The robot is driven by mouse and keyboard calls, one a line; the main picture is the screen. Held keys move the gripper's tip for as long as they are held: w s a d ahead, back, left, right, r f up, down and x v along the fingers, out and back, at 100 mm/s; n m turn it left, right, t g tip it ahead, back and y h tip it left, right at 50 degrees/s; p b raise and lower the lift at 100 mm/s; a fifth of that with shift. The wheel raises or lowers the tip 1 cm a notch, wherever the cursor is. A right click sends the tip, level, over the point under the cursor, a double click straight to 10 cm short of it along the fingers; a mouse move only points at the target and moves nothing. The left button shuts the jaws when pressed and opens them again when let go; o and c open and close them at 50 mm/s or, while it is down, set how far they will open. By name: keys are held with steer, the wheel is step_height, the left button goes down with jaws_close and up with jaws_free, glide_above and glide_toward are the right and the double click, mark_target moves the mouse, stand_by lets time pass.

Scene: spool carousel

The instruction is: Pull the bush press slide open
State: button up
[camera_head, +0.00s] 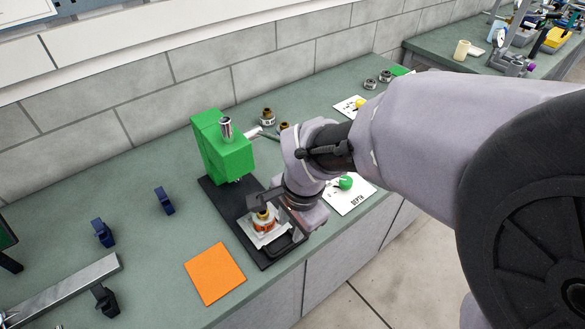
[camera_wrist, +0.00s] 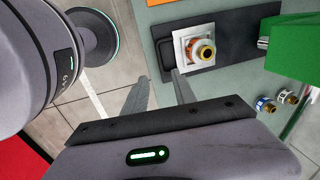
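The bush press has a green head (camera_head: 223,146) on a black base (camera_head: 222,196). A white plate (camera_head: 257,238) lies over the front part of the base, clear of the head. It carries an orange spool with a brass bush (camera_head: 264,220). A dark handle-like frame (camera_head: 290,247) is at the base's front end. In the wrist view, the white plate (camera_wrist: 183,53) and bush (camera_wrist: 205,52) are beyond my fingertips. My gripper (camera_wrist: 162,76) is open, its fingers apart at the front edge of the base. I cannot tell whether they touch it.
Blue clamps (camera_head: 164,200) stand to the left. A white card (camera_head: 350,198) with a green knob lies right of the press, partly behind my arm. Small metal bushes (camera_head: 267,117) stand behind.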

steer(key=r, duration=0.3)
steer(key=r+p, duration=0.1)
steer(key=r, duration=0.1)
steer(key=shift+s+d+r, duration=0.1)
steer(key=shift+s+d, duration=0.15)
steer(key=shift+s, duration=0.1)
steer(key=s+d+r+n+t+b, duration=0.2)
steer(key=s+d+n+t+b, duration=0.2)
steer(key=s+d+n+b, duration=0.2)
steer(key=s+d, duration=0.2)
steer(key=s, duration=0.2)
steer(key=shift+d+r+y, duration=0.3)
steer(key=shift+y, duration=0.1)
